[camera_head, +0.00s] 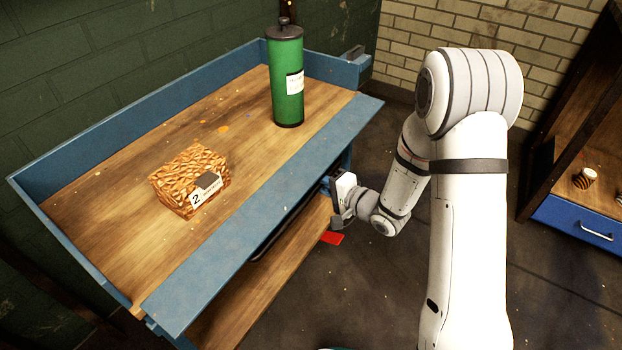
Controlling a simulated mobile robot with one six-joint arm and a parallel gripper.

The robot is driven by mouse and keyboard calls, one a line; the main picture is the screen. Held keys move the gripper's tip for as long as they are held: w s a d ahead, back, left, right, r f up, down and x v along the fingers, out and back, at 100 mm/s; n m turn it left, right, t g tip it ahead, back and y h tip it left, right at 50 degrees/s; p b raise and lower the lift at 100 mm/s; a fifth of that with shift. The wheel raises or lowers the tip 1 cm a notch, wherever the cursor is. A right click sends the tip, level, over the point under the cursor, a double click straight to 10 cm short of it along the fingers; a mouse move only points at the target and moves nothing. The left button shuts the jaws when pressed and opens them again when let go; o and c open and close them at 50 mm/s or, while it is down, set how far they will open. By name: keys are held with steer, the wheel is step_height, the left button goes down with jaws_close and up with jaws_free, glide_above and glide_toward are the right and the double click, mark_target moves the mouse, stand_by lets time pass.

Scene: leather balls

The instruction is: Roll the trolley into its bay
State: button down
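The trolley (290,195) appears to be the blue-framed bench with a wooden top, a raised blue rim at the back and ends, and a wooden lower shelf (258,290). It stands along the dark green brick wall. My gripper (336,193) is low at the trolley's front right side, beside the frame under the top's front edge. Its fingers are small and partly hidden against the frame, so I cannot tell whether they are open, shut or touching it. A red patch (332,238) lies on the floor below my gripper; no bay is clearly recognisable.
A green canister (287,85) stands upright on the trolley top, and a brown patterned box (190,178) marked 2 lies there too. At the right is a wooden shelf unit with a blue drawer (580,225) and a small striped object (584,178). Dark floor between is open.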

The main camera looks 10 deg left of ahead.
steer(key=c, duration=1.2)
jaws_free()
steer(key=shift+d, duration=0.1)
steer(key=shift+s+d+r, duration=0.1)
steer(key=shift+s+d, duration=0.05)
steer(key=shift+d, duration=0.05)
steer(key=p+v, duration=0.2)
steer(key=v, duration=0.5)
steer(key=shift+p, duration=0.3)
